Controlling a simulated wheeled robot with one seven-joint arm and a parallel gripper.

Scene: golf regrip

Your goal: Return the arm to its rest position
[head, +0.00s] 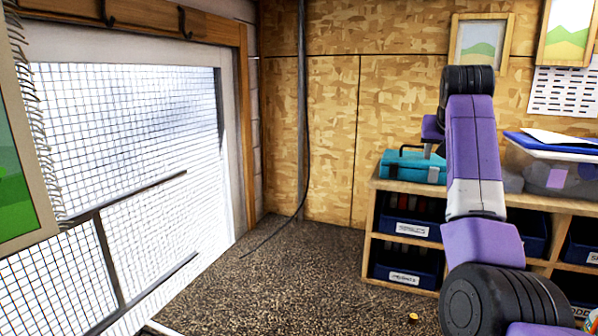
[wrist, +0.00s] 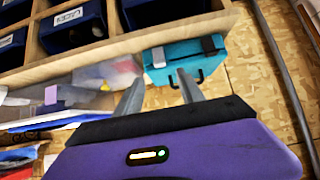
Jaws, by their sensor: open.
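My arm (head: 475,150), purple with black joints, is raised on the right of the head view, in front of the shelf. In the wrist view my gripper (wrist: 160,88) shows two grey fingers standing apart, with nothing between them. Beyond the fingertips is a teal case (wrist: 185,60) with a dark handle, on top of the shelf; I cannot tell the exact gap. The case also shows in the head view (head: 408,168), left of my arm. The fingers are not clearly visible in the head view.
A wooden shelf (head: 400,236) holds several dark blue labelled bins (head: 405,265). A clear tub (head: 560,175) stands on it at the right. A window with mesh (head: 140,150) is at the left. The speckled floor (head: 310,270) in the middle is mostly clear.

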